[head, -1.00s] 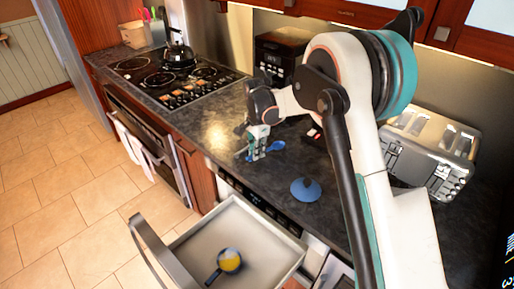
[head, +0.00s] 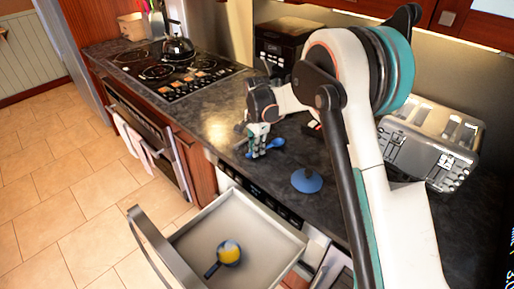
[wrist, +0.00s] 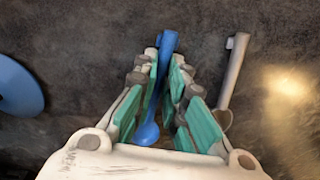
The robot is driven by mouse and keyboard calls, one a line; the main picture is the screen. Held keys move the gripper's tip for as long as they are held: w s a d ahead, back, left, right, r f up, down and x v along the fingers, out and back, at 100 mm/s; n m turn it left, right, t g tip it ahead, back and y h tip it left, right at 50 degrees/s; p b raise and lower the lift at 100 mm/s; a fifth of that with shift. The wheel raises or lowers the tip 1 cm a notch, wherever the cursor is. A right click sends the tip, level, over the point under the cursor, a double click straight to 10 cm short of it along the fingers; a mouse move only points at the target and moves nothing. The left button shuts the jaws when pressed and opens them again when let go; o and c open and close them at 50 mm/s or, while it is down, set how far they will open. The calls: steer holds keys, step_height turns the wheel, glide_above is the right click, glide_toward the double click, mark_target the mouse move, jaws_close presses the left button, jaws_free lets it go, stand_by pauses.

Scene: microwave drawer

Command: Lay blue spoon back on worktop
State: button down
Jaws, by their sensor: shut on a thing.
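The blue spoon (head: 275,145) is at the worktop (head: 225,130), near its front edge above the open drawer. In the wrist view the spoon (wrist: 150,125) lies lengthwise between the teal finger pads, bowl toward the palm and handle end past the fingertips. My gripper (head: 256,153) points down and is shut on the spoon; it also shows in the wrist view (wrist: 162,68). The spoon is very low over the worktop; I cannot tell whether it touches.
A grey spoon (wrist: 235,70) lies just right of my fingers in the wrist view. A blue round lid (head: 307,181) lies on the worktop to the right. The open drawer (head: 195,235) holds a dark-handled thing with yellow contents (head: 230,253). A toaster (head: 430,145) stands right.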

steer(key=shift+f, duration=0.3)
steer(key=c, duration=1.6)
jaws_free()
steer(key=shift+o, duration=0.2)
step_height(320, 180, up, 12)
steer(key=s+d+r+n+t, duration=0.2)
steer(key=s+d+r+n, duration=0.1)
steer(key=s+d+r, duration=0.4)
steer(key=s+d+r+n+t+b, duration=0.1)
steer(key=s+d+r+n+t, duration=0.25)
steer(key=s, duration=0.65)
steer(key=s+d+f+n+t, duration=0.1)
steer(key=s+d+f+n, duration=0.1)
steer(key=s, duration=0.7)
steer(key=s+d+f+n+b, duration=0.1)
steer(key=s+d+f+n, duration=0.1)
steer(key=s+d, duration=0.3)
steer(key=s+n, duration=0.1)
steer(key=s, duration=0.3)
steer(key=shift+s+d+t, duration=0.15)
steer(key=shift+s+t, duration=0.05)
steer(key=shift+t, duration=0.15)
